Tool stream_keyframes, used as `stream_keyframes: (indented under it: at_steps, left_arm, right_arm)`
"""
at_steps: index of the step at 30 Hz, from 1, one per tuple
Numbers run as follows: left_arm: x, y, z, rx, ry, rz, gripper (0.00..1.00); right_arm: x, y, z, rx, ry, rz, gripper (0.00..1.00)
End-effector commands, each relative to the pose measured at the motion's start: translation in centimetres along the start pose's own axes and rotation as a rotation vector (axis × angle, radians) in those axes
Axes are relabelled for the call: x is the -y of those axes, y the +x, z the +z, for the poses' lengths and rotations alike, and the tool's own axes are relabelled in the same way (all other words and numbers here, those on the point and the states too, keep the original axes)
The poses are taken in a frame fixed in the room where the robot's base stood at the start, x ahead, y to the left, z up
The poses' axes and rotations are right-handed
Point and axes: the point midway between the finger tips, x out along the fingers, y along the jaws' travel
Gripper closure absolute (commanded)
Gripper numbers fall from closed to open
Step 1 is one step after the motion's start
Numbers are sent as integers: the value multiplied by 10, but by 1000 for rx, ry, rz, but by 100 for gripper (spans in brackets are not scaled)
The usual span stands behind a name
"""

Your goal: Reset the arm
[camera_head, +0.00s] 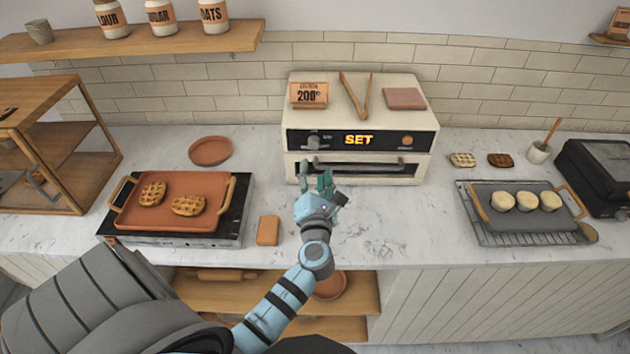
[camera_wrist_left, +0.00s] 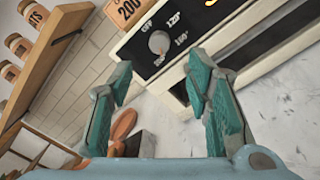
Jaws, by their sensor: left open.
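My left gripper (camera_head: 316,182) is in front of the oven (camera_head: 437,117), near the left part of its door handle. In the left wrist view its two teal fingers (camera_wrist_left: 160,88) are apart with nothing between them. The oven's left knob (camera_wrist_left: 158,42) shows beyond the fingers, clear of them. The oven display reads "SET" and its door is shut. My left arm reaches up from the bottom of the head view. My right gripper is not in view.
An orange tray (camera_head: 135,222) with two waffles sits on a black hob at left. A grey tray (camera_head: 489,220) with pale buns sits on a rack at right. An orange block (camera_head: 268,230) lies left of my gripper. The counter's middle right is clear.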

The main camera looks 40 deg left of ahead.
Motion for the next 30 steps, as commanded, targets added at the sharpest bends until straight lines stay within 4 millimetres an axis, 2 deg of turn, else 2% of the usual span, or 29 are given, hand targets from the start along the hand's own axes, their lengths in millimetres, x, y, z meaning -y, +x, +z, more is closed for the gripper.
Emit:
stream_keyframes:
  at_steps: [3, 6, 20, 23, 26, 29, 30]
  left_arm:
    - [1, -23, 0, -1, -2, -2, 55]
    - [0, -32, 0, 0, -1, 0, 55]
    - [0, -33, 0, 1, 0, 0, 55]
    - [-2, -34, -4, -15, -50, 1, 55]
    - [-11, -43, -30, -109, -348, 7, 55]
    - [-18, -66, -75, -308, -921, 54, 55]
    - [-17, -80, -93, -404, -1169, 94, 55]
  right_arm:
    - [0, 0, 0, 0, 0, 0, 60]
    - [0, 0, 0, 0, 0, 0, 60]
    - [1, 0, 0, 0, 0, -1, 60]
    - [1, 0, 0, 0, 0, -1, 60]
    - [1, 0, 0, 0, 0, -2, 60]
    - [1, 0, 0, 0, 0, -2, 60]
    - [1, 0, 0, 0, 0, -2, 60]
